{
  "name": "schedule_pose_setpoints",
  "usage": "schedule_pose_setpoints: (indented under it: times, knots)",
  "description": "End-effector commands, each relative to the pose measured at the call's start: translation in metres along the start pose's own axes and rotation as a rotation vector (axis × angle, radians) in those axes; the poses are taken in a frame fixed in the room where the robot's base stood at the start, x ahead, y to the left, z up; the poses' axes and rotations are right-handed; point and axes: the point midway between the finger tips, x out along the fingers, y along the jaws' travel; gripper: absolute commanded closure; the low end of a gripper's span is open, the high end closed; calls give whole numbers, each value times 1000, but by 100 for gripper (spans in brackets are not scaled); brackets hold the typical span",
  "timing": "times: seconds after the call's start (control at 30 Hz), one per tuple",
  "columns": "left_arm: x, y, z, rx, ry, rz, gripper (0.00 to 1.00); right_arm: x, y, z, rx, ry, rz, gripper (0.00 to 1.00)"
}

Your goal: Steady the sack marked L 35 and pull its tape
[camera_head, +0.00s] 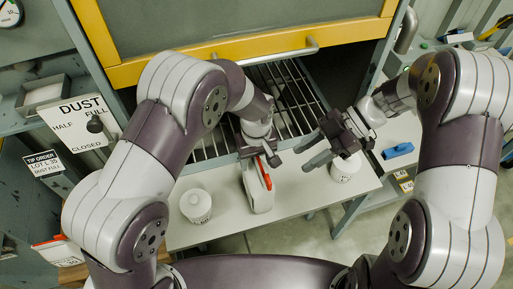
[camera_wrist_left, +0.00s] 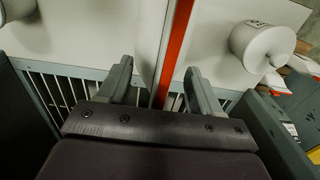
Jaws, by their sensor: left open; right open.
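A narrow white sack (camera_head: 257,193) with a red strip along its top edge stands on the pale shelf, below the grate. No L 35 mark is readable on it. My left gripper (camera_head: 259,154) is over the far end of the sack. In the left wrist view, the open fingers (camera_wrist_left: 160,85) sit either side of the white sack (camera_wrist_left: 150,40) and its red strip (camera_wrist_left: 177,45), with gaps visible. My right gripper (camera_head: 310,150) is open and empty to the right of the sack, its fingers pointing left, apart from it.
White lidded pots stand left (camera_head: 196,205) and right (camera_head: 345,168) of the sack on the shelf (camera_head: 225,228). Behind is a metal grate (camera_head: 300,92) under a yellow-framed hood (camera_head: 240,48). A tip order card (camera_head: 45,163) reads LOT L 35. A blue object (camera_head: 398,150) lies at right.

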Motion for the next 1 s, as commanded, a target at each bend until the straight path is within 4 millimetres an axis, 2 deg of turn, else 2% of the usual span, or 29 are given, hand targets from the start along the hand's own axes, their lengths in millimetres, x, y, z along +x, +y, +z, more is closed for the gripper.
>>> schedule_pose_setpoints:
  times: [0.27,0.3,0.5,1.0]
  knots:
    - [4,0,0,0,0,0,35,0,0,0,0,0,0,57]
    - [4,0,0,0,0,0,39,0,0,0,0,0,0,57]
    - [4,0,0,0,0,0,100,0,0,0,0,0,0,57]
    - [5,-1,1,0,-2,-2,100,0,0,0,0,0,0,57]
